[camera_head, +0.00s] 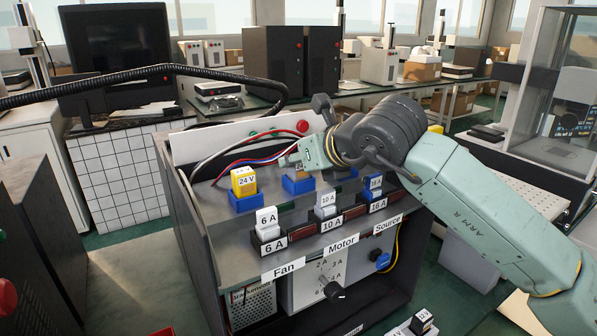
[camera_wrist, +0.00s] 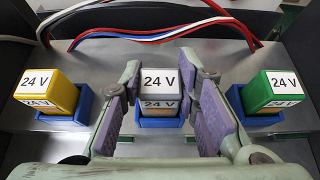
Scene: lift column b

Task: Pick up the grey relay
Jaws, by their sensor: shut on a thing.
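The grey relay (camera_wrist: 160,83), labelled 24 V, stands upright in the middle blue socket (camera_wrist: 160,121) in the wrist view. My gripper (camera_wrist: 161,92) has one purple-padded finger on each side of it, with the tips against its sides, and is shut on it. In the head view my gripper (camera_head: 298,160) reaches down from the right over the middle blue socket (camera_head: 298,185) and hides most of the grey relay. The relay appears to be still seated; its lower part is hidden inside the socket.
A yellow relay (camera_wrist: 47,93) sits in a blue socket to the left, and a green relay (camera_wrist: 270,92) in one to the right. Red, blue and white cables (camera_wrist: 165,32) run behind them. Several labelled fuses, such as a 6 A one (camera_head: 266,222), stand in front on the panel.

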